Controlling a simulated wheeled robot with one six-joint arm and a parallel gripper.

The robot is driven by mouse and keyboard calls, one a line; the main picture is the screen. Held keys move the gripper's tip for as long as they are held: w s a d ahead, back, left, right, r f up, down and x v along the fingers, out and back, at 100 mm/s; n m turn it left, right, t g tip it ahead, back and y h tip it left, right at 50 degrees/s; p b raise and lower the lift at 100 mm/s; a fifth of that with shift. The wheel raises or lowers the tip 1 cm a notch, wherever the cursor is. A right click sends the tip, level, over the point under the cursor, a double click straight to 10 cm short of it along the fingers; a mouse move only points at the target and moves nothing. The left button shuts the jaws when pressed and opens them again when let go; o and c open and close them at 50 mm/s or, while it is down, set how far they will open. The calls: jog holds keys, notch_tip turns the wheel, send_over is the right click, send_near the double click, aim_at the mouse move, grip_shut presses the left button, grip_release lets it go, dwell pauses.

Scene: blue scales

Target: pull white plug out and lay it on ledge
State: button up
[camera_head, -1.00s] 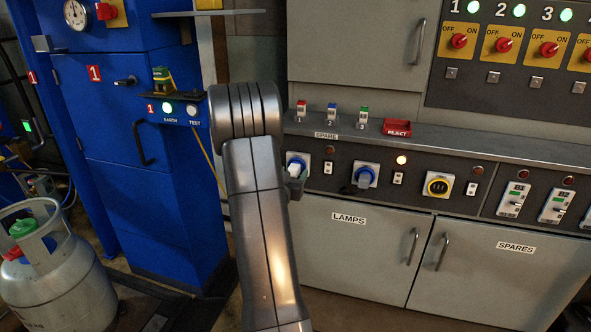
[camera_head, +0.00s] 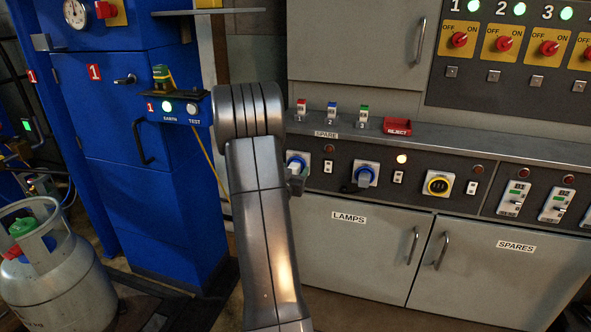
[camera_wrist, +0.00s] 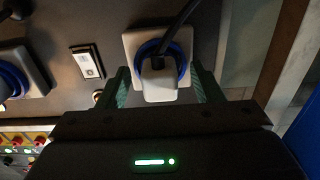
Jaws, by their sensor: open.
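The white plug (camera_wrist: 159,84) sits in a blue-ringed socket on a square white plate (camera_wrist: 130,40) in the wrist view, with a black cord running from it. My gripper (camera_wrist: 163,84) is open, with one finger on each side of the plug; I cannot tell whether either finger touches it. In the head view the white plug (camera_head: 294,168) shows just right of my arm, which hides part of its socket and most of my gripper. The ledge (camera_head: 440,137) is the grey shelf above the socket panel.
Three small tagged items, with red (camera_head: 301,107), blue (camera_head: 332,112) and green (camera_head: 363,117) tops, stand on the ledge by a red REJECT tray (camera_head: 397,126). A blue cabinet (camera_head: 150,200) stands left.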

dwell(0.8)
grip_shut()
jog(key=b+v, duration=0.1)
jog(key=v, duration=0.5)
dwell(1.0)
